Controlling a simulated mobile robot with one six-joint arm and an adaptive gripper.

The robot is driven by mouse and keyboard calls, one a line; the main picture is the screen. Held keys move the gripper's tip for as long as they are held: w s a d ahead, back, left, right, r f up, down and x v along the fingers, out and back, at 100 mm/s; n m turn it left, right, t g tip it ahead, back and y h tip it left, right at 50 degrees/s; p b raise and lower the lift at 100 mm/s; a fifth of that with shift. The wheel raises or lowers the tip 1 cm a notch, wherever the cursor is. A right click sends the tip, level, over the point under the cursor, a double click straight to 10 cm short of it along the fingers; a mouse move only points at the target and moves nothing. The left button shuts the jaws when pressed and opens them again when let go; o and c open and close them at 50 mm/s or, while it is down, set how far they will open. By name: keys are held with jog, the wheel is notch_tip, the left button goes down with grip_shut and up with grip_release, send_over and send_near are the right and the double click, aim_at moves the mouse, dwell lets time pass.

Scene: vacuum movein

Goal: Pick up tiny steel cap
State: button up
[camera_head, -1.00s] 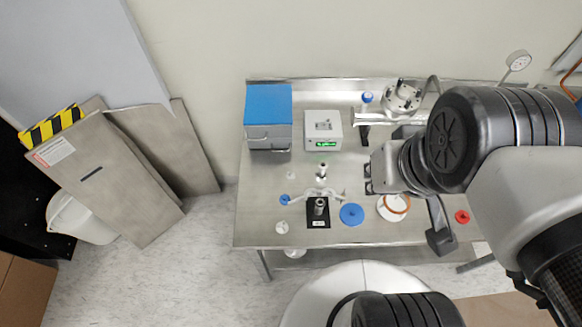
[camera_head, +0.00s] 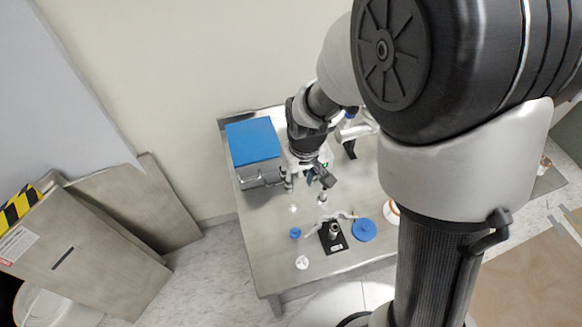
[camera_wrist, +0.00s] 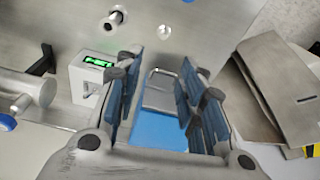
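A tiny steel cap (camera_head: 293,208) lies on the steel table, just in front of the blue-topped box; it looks small and pale in the head view. In the wrist view the cap (camera_wrist: 163,31) is a small round metal piece on bare table, beyond the fingertips. My gripper (camera_head: 308,183) hangs above the table beside the blue-topped box, slightly behind the cap in the head view. In the wrist view my gripper (camera_wrist: 161,68) has its blue-padded fingers wide apart, with nothing held. The cap is apart from both fingers.
The blue-topped box (camera_head: 252,142) stands close beside my gripper. A metal fitting (camera_head: 322,198) stands near the cap and also shows in the wrist view (camera_wrist: 115,19). A display box (camera_wrist: 90,76) is close by. A black-based fixture (camera_head: 333,238) and blue disc (camera_head: 364,230) lie in front.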

jog(key=b, duration=0.4)
send_over(293, 203)
jog(key=f, duration=1.1)
jog(key=shift+s+d+f, duration=0.1)
jog(key=shift+s+d, duration=0.05)
jog(key=shift+d, duration=0.15)
jog(key=f, duration=0.1)
jog(key=f+b, duration=0.1)
jog(key=f, duration=0.3)
jog(key=shift+a+f+b, duration=0.15)
jog(key=shift+a+b, duration=0.25)
jog(key=shift+c, duration=0.5)
grip_shut()
